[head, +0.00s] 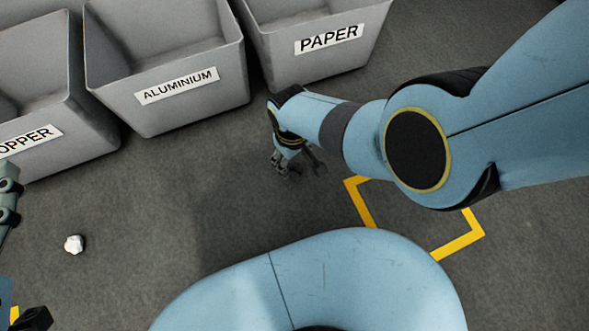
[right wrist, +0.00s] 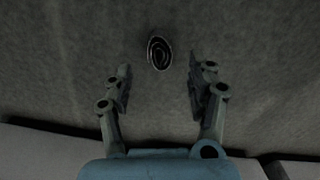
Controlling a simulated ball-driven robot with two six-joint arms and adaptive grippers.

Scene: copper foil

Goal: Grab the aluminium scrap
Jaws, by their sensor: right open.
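A small round scrap (right wrist: 159,52) with a dark ringed face and a thin pale rim lies on the floor in the right wrist view. It is just beyond my right fingertips, between their lines; its metal is hard to tell in the dim light. My right gripper (right wrist: 159,78) is open and empty, its two fingers apart. In the head view my right gripper (head: 299,167) points down near the floor, in front of the bins, and the scrap cannot be made out there. Only parts of my left gripper (head: 18,262) show at the left edge; its opening is unclear.
Grey bins labelled COPPER (head: 75,145), ALUMINIUM (head: 205,105) and PAPER (head: 290,72) stand along the back. A white crumpled piece (head: 74,243) lies on the floor at left. Yellow floor marking (head: 458,240) lies at right. The floor between is clear.

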